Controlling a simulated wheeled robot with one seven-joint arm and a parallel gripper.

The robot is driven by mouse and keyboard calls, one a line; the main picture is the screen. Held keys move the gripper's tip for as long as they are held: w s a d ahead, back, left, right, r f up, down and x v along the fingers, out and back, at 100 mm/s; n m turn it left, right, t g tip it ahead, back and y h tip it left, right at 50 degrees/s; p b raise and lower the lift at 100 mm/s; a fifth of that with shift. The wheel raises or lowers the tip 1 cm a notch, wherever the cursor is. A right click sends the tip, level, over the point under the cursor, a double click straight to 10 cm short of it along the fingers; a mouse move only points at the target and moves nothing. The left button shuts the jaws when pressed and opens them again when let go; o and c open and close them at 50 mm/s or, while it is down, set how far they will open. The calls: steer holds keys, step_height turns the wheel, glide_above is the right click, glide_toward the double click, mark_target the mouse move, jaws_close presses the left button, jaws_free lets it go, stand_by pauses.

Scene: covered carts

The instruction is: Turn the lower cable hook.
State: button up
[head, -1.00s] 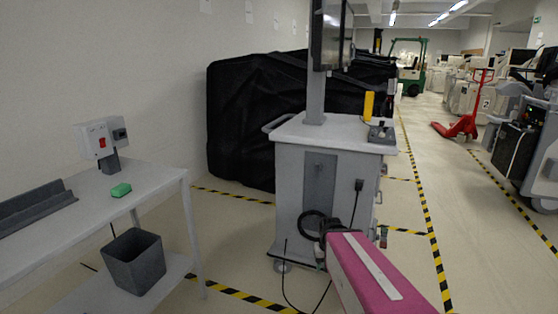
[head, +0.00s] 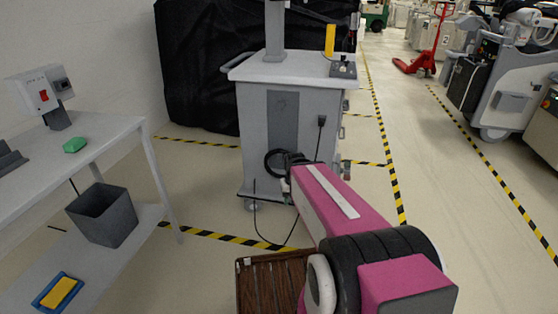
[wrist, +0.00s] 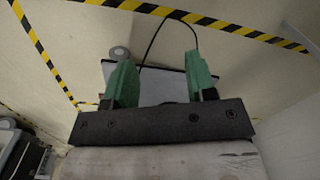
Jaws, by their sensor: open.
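My gripper (wrist: 157,62) shows in the wrist view with two green fingers spread apart and nothing held between them. A grey panel with a dark edge (wrist: 160,88) shows behind and between the fingers. In the head view my pink arm reaches to the front of the grey cart (head: 255,115), and the gripper is mostly hidden at its far end. I cannot make out the lower cable hook clearly in either view.
A black plug (head: 322,121) is on the cart's front, and a thin black cable (head: 257,225) trails to the floor. A white table (head: 100,128) with a grey bin (head: 104,215) stands left. A black-covered bulk (head: 195,70) is behind. Floor right of the cart is open.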

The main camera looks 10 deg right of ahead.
steer(key=w+a+f+m+t+y, duration=0.2)
steer(key=w+a+f+m+t, duration=0.15)
steer(key=w+m, duration=0.4)
steer(key=m+t+h, duration=0.9)
steer(key=m+t, duration=0.4)
steer(key=m, duration=2)
glide_toward(279, 157)
steer(key=x, duration=1)
steer(key=shift+f, duration=0.15)
steer(key=c, duration=0.9)
